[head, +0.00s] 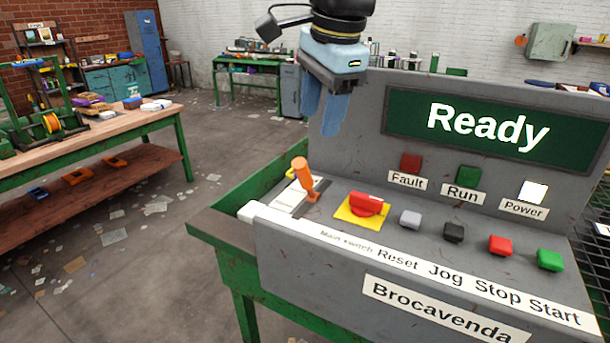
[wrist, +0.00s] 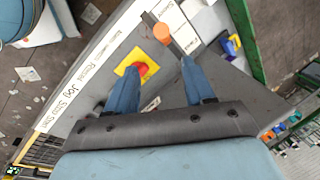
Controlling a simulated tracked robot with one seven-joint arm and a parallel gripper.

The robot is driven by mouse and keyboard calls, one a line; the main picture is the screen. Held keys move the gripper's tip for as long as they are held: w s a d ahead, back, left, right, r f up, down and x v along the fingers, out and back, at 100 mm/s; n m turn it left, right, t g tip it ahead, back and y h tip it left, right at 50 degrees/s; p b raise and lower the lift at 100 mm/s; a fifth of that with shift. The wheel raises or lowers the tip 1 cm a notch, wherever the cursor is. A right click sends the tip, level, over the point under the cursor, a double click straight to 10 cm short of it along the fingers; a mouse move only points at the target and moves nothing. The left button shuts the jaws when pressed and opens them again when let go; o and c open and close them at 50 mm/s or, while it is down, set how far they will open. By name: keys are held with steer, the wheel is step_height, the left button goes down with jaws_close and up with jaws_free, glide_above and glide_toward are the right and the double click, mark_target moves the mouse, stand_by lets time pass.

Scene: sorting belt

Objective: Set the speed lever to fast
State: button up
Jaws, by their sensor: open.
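The speed lever (head: 302,174) has an orange handle and stands in a dark slot at the left end of the grey control panel (head: 375,124). White label plates (head: 289,199) lie beside the slot; their wording is too small to read. In the wrist view the lever's orange top (wrist: 162,33) shows beyond the fingertips, roughly between their lines. My gripper (head: 325,116) has blue fingers, points down and is above and apart from the lever. It is open and empty, also in the wrist view (wrist: 160,72).
A red main switch on a yellow plate (head: 348,215) sits just right of the lever. Grey, black, red and green buttons (head: 550,260) continue rightward. The upright panel with the "Ready" screen (head: 490,128) rises behind. A workbench (head: 150,115) stands at left.

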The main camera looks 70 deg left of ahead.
mark_target(300, 176)
steer(key=x, duration=0.4)
steer(key=s+x, duration=0.1)
steer(key=x, duration=0.9)
steer(key=shift+s+a, duration=0.25)
steer(key=shift+c, duration=0.3)
jaws_close()
